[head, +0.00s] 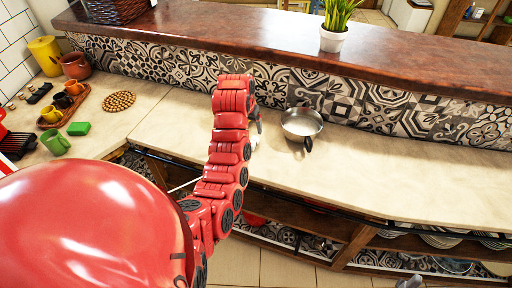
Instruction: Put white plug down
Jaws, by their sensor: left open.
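My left arm reaches up over the pale counter (370,177). My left gripper (259,124) is mostly hidden behind the arm's red wrist links; it is open. A small white thing (255,141), perhaps the white plug, shows just right of the arm at the gripper, over the counter. Most of it is hidden, and I cannot tell whether it touches the counter or the fingers. A small grey piece at the bottom edge may be part of my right gripper (409,282); too little shows to tell its state.
A metal pan (301,124) stands just right of the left gripper. A potted plant (334,38) stands on the raised ledge. The counter right of the pan is clear.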

